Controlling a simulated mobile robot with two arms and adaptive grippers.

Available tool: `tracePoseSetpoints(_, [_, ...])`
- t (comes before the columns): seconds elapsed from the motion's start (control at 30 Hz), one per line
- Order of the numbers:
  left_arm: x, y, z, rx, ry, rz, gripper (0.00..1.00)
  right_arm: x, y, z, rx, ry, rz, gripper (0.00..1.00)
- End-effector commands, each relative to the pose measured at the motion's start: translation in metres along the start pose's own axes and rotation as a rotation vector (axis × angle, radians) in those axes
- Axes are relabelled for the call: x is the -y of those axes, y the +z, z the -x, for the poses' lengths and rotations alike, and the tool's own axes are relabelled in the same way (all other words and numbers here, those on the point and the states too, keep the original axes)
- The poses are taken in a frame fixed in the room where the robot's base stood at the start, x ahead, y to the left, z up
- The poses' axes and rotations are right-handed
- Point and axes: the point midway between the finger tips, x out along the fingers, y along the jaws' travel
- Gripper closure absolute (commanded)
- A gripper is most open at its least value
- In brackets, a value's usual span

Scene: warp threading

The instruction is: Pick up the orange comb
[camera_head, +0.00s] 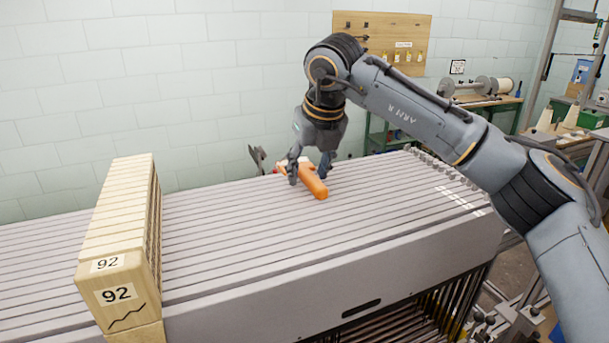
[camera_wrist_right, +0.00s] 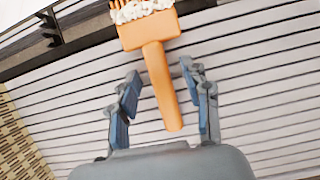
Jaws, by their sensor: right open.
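The orange comb (camera_head: 313,182) lies on the grey slatted top of the loom, toward its back edge. In the right wrist view its orange handle (camera_wrist_right: 161,90) points toward my gripper, and its wider head at the top carries white fluff. My right gripper (camera_head: 308,177) is over the comb in the head view. In the wrist view the right gripper (camera_wrist_right: 162,85) is open, with one finger on each side of the handle and gaps between. Whether the fingers are level with the handle is hard to tell. My left gripper is not in view.
A wooden block stack marked 92 (camera_head: 117,292) stands at the left on the slatted loom top (camera_head: 240,240). Behind is a pale brick wall with a pegboard (camera_head: 383,30). A bench with spools (camera_head: 485,98) stands at the back right. The slats around the comb are clear.

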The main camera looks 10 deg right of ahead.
Motion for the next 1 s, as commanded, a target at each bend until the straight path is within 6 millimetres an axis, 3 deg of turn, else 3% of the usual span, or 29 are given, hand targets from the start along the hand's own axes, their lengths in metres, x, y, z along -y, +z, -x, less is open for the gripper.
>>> tracePoseSetpoints(0.17, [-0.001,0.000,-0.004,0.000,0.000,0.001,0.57,0.000,-0.001,-0.003,0.000,0.000,0.000,0.52])
tracePoseSetpoints(0.4, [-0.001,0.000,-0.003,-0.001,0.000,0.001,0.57,0.000,-0.001,-0.003,-0.001,0.000,0.000,0.99])
tracePoseSetpoints(0.9, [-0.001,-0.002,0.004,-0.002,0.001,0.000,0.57,0.000,0.001,0.003,-0.003,0.000,0.001,1.00])
tracePoseSetpoints(1.0, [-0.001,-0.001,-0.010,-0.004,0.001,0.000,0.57,-0.001,0.005,0.012,0.003,0.001,0.000,1.00])
